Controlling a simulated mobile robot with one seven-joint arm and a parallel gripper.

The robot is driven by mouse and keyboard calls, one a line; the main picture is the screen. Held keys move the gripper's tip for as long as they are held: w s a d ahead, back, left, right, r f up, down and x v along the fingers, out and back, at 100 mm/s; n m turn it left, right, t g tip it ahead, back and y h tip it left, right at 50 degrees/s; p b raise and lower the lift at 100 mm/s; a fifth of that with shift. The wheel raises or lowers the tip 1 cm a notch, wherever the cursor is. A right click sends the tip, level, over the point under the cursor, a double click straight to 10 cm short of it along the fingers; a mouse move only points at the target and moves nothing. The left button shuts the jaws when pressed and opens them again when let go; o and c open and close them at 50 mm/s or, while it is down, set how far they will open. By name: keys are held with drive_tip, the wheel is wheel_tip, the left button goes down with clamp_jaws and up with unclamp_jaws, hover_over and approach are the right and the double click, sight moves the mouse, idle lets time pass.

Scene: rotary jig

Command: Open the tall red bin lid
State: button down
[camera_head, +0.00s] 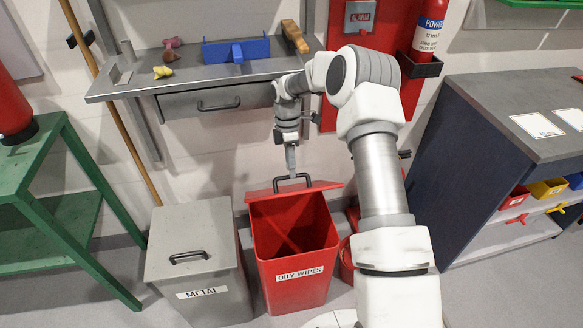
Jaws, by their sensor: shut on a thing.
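The tall red bin (296,282), labelled OILY WIPES, stands on the floor below the workbench. Its red lid (262,193) is raised at the back and the bin's inside shows. The lid has a black handle (293,180) near the middle of its edge. My gripper (291,172) points down at this handle and is shut on it. The fingertips are small here, so the exact grip is hard to make out.
A grey METAL bin (205,238) with its lid down stands close on the left. The workbench (190,76) with a drawer overhangs behind. A green stand (50,190) is at the left, a dark cabinet (480,150) at the right. A fire extinguisher (430,30) hangs at the upper right.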

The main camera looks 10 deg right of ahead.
drive_tip(key=shift+w+d+f, duration=0.2)
drive_tip(key=shift+w+f, duration=0.25)
drive_tip(key=shift+f, duration=0.1)
drive_tip(key=c, duration=0.8)
unclamp_jaws()
drive_tip(key=shift+c, duration=0.2)
drive_tip(key=shift+w+f, duration=0.1)
drive_tip(key=shift+w, duration=0.1)
drive_tip(key=shift+a, duration=0.25)
drive_tip(key=shift+s, duration=0.2)
